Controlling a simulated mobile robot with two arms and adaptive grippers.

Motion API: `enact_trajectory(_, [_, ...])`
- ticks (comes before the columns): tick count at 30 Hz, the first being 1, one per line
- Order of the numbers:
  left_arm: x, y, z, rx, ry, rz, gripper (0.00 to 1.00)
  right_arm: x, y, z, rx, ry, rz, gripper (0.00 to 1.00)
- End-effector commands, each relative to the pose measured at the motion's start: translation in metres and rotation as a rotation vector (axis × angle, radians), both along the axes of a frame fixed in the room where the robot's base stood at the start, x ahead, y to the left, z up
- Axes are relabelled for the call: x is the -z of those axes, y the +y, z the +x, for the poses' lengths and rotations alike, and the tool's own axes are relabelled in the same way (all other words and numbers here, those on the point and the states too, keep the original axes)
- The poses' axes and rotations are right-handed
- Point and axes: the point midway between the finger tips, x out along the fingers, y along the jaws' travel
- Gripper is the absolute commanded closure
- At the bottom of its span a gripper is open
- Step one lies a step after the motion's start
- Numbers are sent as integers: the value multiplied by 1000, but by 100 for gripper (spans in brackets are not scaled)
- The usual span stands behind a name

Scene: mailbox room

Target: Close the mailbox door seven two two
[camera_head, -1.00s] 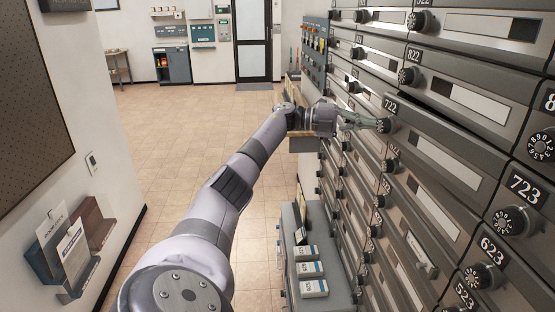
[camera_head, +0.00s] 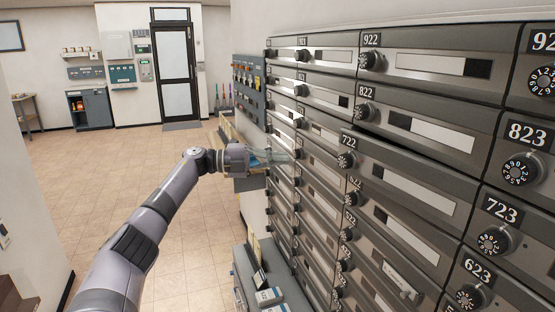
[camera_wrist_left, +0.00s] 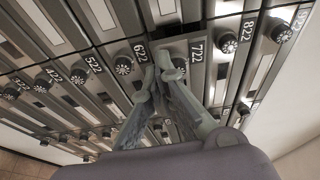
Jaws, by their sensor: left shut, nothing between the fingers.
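Mailbox door 722 (camera_head: 408,180) is a grey metal door with a pale label strip, in the right half of the head view. My right gripper is out of view.
Door 822 (camera_head: 430,130) is above and door 723 (camera_head: 505,240) to the right, both with protruding dials. A grey cabinet (camera_head: 246,290) with small boxes stands low beside the mailbox wall. The tiled floor (camera_head: 110,175) at left is open.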

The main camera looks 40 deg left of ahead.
Motion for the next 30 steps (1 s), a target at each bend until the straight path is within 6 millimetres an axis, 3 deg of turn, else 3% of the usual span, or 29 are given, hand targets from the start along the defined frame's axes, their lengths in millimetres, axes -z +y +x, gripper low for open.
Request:
enact_trajectory(4, [3, -1, -1, -6, -6, 15, 100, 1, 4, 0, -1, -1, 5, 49])
enact_trajectory(8, [18, 4, -5, -58, -45, 113, 100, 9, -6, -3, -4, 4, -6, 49])
enact_trajectory(12, [33, 12, -14, -156, -145, 337, 100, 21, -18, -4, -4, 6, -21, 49])
enact_trajectory(17, [31, 11, -26, -252, -304, 654, 100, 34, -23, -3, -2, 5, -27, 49])
enact_trajectory(24, [5, -28, -42, -313, -598, 1107, 100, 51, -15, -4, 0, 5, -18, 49])
enact_trajectory(30, [-13, -67, -53, -319, -782, 1308, 100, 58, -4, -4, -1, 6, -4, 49])
